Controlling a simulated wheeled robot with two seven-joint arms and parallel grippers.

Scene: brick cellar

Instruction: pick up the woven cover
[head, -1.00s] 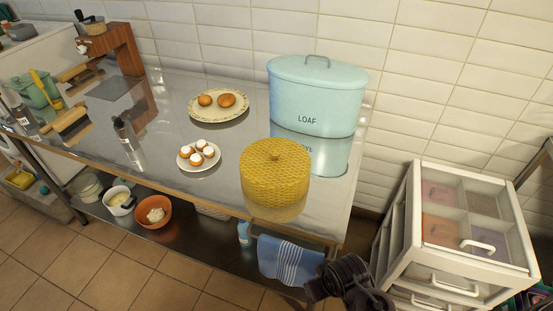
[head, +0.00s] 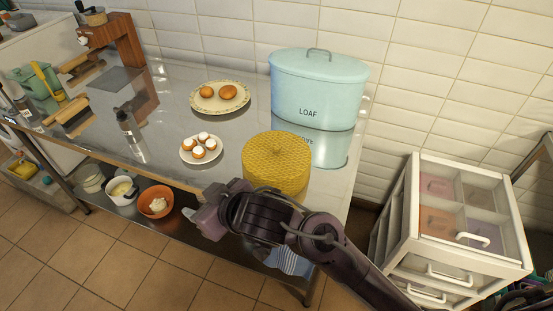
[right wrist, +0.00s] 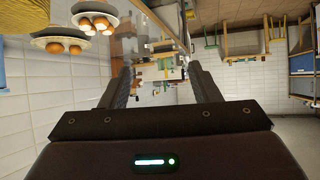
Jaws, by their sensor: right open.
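The woven cover (head: 276,160) is a yellow, round, basket-like dome standing on the metal table near its front right part. Its lower front is hidden behind my right arm in the head view. A yellow patch at the left edge of the right wrist view (right wrist: 10,50) appears to be its side. My right gripper (head: 206,217) is in front of the cover and to its left, near the table's front edge, apart from the cover. In the right wrist view my right gripper (right wrist: 159,80) is open with nothing between its fingers. My left gripper is not in view.
A pale blue LOAF bin (head: 318,90) stands behind the cover. A bottle (head: 131,135) stands farther left. A white drawer unit (head: 455,225) stands right of the table.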

